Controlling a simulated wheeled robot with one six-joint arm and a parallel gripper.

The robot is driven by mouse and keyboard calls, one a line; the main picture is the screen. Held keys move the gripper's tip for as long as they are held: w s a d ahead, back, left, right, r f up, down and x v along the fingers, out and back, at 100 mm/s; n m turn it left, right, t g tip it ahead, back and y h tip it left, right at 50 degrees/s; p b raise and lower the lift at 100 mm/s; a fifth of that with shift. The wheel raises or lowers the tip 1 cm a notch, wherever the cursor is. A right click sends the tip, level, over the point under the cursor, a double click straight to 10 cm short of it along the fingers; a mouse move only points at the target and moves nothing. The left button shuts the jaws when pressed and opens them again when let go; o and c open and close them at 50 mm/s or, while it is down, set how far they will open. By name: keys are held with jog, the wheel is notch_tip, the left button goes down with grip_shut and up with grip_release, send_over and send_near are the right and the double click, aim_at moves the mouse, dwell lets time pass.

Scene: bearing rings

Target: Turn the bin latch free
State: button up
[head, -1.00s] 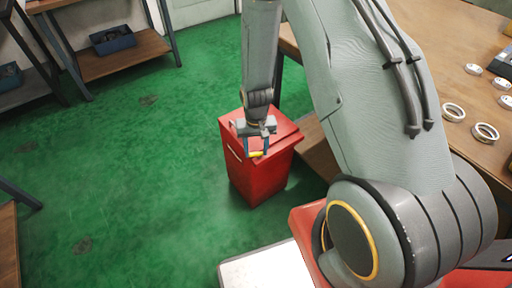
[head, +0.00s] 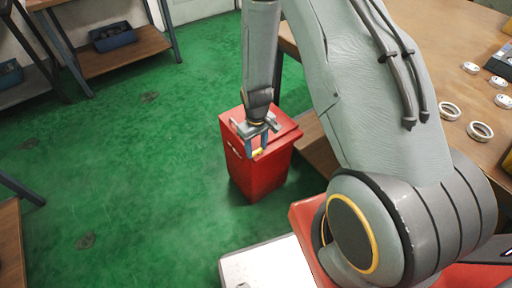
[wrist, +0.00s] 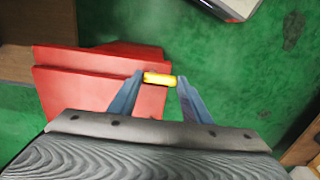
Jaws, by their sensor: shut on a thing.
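The red bin (head: 262,172) stands on the green floor below my arm, its lid closed. It also shows in the wrist view (wrist: 80,90). The latch is a small yellow bar (wrist: 160,79) at the edge of the bin; in the head view it is a small yellow spot (head: 257,152) at the lid's front edge. My gripper (head: 257,150) points down at that edge. In the wrist view its two blue fingers (wrist: 159,80) are shut on the yellow latch, one at each end. The latch's pivot is hidden.
A wooden workbench (head: 440,60) with several metal rings (head: 480,131) stands on the right. A shelf (head: 125,55) with a blue bin (head: 113,36) is at the back left. The green floor (head: 120,150) left of the red bin is clear.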

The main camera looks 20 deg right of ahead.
jog(key=o, duration=1)
jog(key=shift+o, duration=0.2)
jog(key=shift+r, duration=0.1)
jog(key=shift+r, duration=3.85)
notch_tip(320, 180, up, 15)
jog(key=m+p, duration=0.1)
jog(key=m, duration=0.1)
send_over(256, 151)
jog(key=s, duration=0.6)
jog(key=s+d+r+m+p, duration=0.1)
jog(key=s+r, duration=0.9)
jog(key=shift+s+m+p, duration=0.15)
jog(key=shift+m+p, duration=0.15)
jog(key=shift+m, duration=0.1)
